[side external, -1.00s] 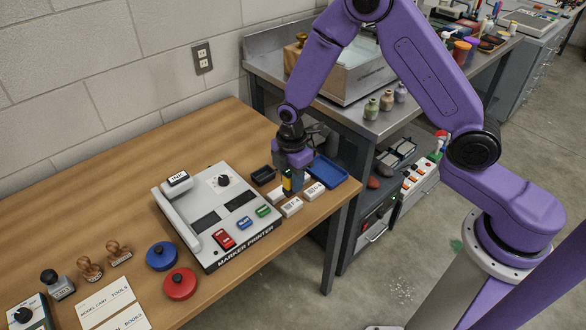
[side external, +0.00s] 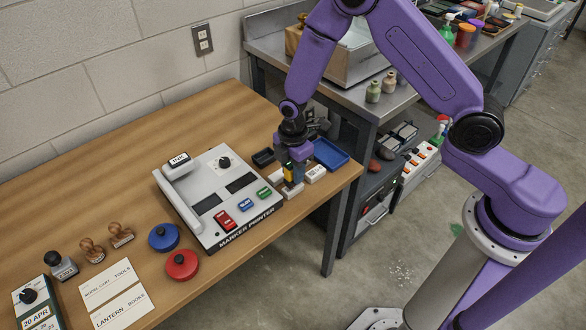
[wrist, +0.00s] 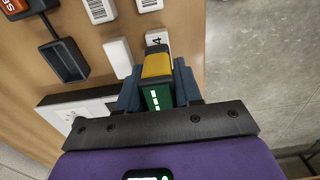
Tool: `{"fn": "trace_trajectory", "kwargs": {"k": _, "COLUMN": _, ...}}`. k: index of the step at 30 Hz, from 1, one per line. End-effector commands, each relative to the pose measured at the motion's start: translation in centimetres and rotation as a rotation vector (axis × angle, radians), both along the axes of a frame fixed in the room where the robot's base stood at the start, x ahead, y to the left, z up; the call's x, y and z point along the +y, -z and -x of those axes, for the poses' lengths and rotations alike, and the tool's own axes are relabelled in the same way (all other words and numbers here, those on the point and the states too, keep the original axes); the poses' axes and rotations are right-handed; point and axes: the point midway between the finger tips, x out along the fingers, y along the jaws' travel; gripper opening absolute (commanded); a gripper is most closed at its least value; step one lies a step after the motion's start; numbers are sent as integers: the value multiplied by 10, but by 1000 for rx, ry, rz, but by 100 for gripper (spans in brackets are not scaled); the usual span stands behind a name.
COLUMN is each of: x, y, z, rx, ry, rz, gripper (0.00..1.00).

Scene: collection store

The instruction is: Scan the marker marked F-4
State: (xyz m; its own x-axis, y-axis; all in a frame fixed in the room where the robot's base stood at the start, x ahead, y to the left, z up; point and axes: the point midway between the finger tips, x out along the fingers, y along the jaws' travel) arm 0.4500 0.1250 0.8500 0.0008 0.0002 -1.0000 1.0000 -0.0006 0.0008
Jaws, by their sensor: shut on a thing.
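My gripper (wrist: 158,92) is shut on a yellow-and-green hand-held device (wrist: 157,80), which seems to be a scanner. The device also shows under my gripper in the side view (side external: 290,173). Just beyond its front end, in the wrist view, is a white marker (wrist: 156,37) with a "4" visible; the rest of its label is hidden. Left of it lies a white block (wrist: 118,57) with no readable print. Two more white markers with barcodes, one left (wrist: 100,9) and one right (wrist: 149,4), lie farther off. I cannot tell whether the device touches the marker.
A grey marker printer (side external: 203,188) stands left of my gripper, with red, blue and green blocks on its front. A black tray (side external: 263,158) and a blue tray (side external: 331,154) are close by. The table's edge is near. Stamps and red and blue round tins lie farther left.

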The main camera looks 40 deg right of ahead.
Motion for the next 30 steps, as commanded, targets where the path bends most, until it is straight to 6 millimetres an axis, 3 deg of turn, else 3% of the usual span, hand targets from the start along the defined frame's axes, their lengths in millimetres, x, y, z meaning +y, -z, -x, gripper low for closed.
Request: {"fn": "trace_trajectory", "kwargs": {"k": 30, "x": 0, "y": 7, "z": 0, "rx": 0, "ry": 0, "rz": 0, "gripper": 15}}
